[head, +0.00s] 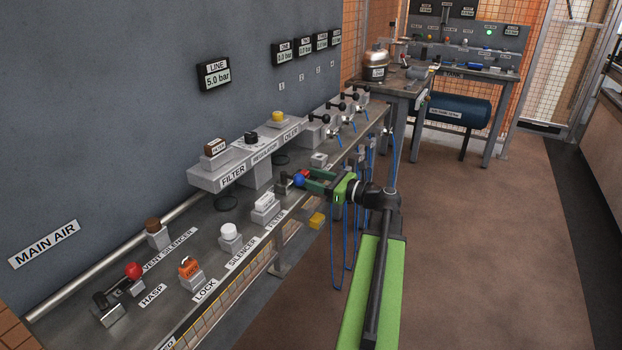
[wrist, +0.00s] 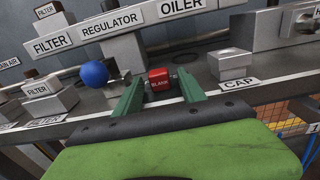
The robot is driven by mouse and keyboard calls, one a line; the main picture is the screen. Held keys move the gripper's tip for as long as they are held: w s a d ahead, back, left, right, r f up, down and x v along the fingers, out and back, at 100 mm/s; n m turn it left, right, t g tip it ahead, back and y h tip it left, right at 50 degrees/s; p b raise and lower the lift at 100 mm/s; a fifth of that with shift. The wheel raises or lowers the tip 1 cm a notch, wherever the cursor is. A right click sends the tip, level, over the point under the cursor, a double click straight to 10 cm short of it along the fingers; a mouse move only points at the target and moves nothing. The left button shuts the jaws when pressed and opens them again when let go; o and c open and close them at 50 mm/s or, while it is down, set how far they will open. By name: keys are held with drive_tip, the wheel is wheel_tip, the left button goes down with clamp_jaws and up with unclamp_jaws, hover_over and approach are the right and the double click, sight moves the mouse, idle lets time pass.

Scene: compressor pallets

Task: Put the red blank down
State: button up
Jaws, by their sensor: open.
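The red blank (wrist: 159,80), a small block with a BLANK label, sits between the two green fingers of my gripper (wrist: 160,86) in the wrist view. The fingers are open, with a narrow gap visible beside the blank. I cannot tell whether the blank's underside touches the bench, as its lower part is near the gripper's edge. In the head view my gripper (head: 312,182) reaches over the bench edge from the right, and a bit of the red blank (head: 305,173) shows at its tips.
A blue ball (wrist: 94,73) on a fitting stands just left of the fingers. A grey block with a CAP label (wrist: 230,64) is to the right. The raised FILTER, REGULATOR, OILER shelf (wrist: 125,20) runs behind. The steel bench (head: 205,215) holds several labelled blocks.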

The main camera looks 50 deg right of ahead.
drive_tip(key=shift+r+p, duration=0.3)
drive_tip(key=v, duration=1.2)
drive_tip(key=shift+f, duration=0.2)
